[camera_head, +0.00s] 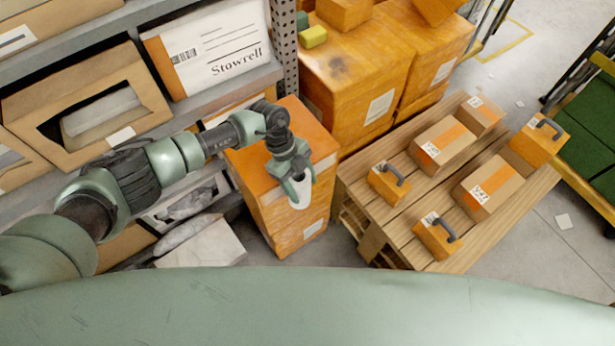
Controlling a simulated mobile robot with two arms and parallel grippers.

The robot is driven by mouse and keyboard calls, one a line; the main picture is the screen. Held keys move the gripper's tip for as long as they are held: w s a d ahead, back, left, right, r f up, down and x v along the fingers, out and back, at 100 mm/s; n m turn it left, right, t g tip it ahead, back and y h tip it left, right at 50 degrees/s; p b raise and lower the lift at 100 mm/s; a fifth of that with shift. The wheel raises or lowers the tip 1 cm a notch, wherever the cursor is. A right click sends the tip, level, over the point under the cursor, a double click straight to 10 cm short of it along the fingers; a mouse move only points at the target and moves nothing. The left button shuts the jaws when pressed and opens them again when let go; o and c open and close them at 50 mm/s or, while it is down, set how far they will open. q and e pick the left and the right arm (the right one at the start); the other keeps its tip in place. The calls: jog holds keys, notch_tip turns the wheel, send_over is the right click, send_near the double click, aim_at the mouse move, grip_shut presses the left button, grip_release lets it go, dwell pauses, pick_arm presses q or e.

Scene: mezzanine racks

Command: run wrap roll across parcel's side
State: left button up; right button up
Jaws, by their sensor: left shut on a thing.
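My left arm reaches in from the left, and its gripper (297,176) points down. It is shut on a small white roll (300,194), taken to be the wrap roll. The gripper hides the roll's upper part. An orange and brown parcel (276,224) stands upright just behind and below the roll, with white labels on its front. The roll appears in front of the parcel's side; I cannot tell if they touch. My right gripper is not in view.
A wooden pallet (375,228) at the right carries several cartons and orange blocks with dark handles. Large orange boxes (352,75) stand behind the parcel. Shelving with a Stowrell box (212,50) is at the left. Grey floor (545,228) is open right of the pallet.

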pick_arm(q)
jog(key=shift+s+a, duration=0.1)
jog(key=shift+a, duration=0.1)
jog(key=a+p, duration=0.1)
jog(key=s+a+p, duration=0.1)
jog(key=shift+s+a+p, duration=0.25)
jog(key=shift+s+p, duration=0.05)
jog(key=shift+p, duration=0.05)
jog(key=shift+s+a+p, duration=0.45)
jog(key=shift+a+p, duration=0.2)
jog(key=shift+p, duration=0.05)
jog(key=shift+s+a+p, duration=0.4)
jog(key=shift+a+p, duration=0.25)
jog(key=shift+s+a+p, duration=0.9)
jog(key=shift+a+p, duration=0.2)
